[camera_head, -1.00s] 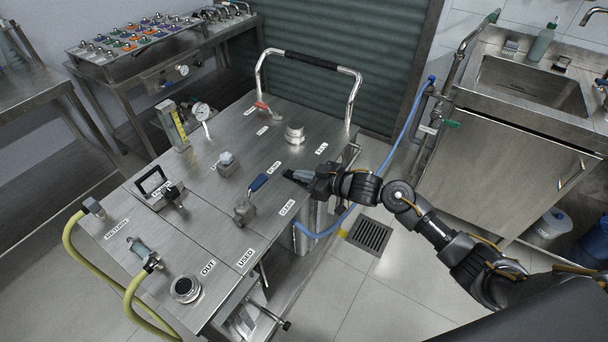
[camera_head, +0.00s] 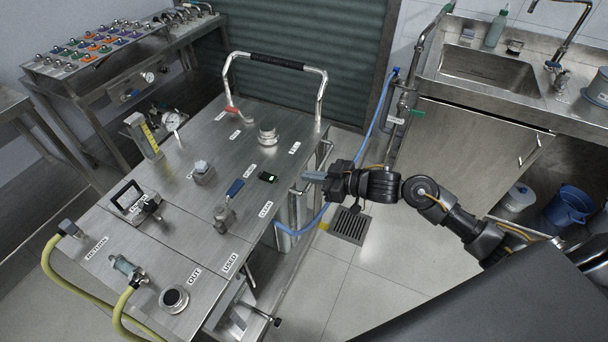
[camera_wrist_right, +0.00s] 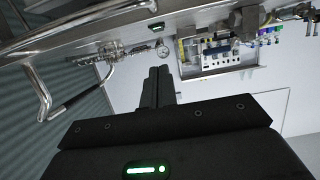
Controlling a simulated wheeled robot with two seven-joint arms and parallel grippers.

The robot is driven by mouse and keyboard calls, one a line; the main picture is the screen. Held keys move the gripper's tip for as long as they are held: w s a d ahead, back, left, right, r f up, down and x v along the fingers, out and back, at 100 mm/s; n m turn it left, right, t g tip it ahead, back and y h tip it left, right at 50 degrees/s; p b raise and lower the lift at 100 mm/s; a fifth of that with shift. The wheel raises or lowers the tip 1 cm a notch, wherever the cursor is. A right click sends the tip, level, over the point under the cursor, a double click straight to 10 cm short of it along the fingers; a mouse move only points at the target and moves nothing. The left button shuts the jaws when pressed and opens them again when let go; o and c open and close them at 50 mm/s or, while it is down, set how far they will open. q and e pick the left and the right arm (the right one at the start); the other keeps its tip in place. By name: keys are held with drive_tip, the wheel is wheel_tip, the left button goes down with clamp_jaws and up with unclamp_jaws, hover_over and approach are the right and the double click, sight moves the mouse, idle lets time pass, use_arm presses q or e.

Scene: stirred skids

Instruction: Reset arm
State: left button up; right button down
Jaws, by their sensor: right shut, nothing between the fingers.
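My right gripper (camera_head: 312,177) reaches in from the right in the head view, just off the right edge of the steel skid (camera_head: 215,140). Its fingers are together with nothing between them. They also show closed in the right wrist view (camera_wrist_right: 158,85). A small black device with a green light (camera_head: 267,177) is on the skid top, to the left of the fingertips and apart from them. My left gripper is in neither view.
The skid carries a blue-handled valve (camera_head: 235,187), a round cap (camera_head: 267,136), a gauge (camera_head: 172,121) and yellow hoses (camera_head: 50,262). Its push handle (camera_head: 277,62) stands at the back. A sink counter (camera_head: 490,70) is at the right. Open floor with a drain grate (camera_head: 350,225) lies between.

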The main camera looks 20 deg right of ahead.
idle(0.5)
drive_tip(key=s+d+f+m+g+h, duration=0.1)
drive_tip(key=s+f+m+g+h, duration=0.2)
drive_tip(key=s, duration=0.7)
drive_tip(key=s+d+f+m+g+h, duration=0.15)
drive_tip(key=s+f+h, duration=0.25)
drive_tip(key=s, duration=0.6)
drive_tip(key=s+f+m+g+h, duration=0.2)
drive_tip(key=s+f+g+h, duration=0.15)
drive_tip(key=s, duration=0.55)
wheel_tip(320, 180, down, 27)
drive_tip(key=s, duration=0.2)
drive_tip(key=s+d+f+g, duration=0.1)
drive_tip(key=s+d+f, duration=0.2)
drive_tip(key=s+f, duration=1.2)
drive_tip(key=shift+s+g, duration=0.3)
drive_tip(key=shift+s, duration=0.3)
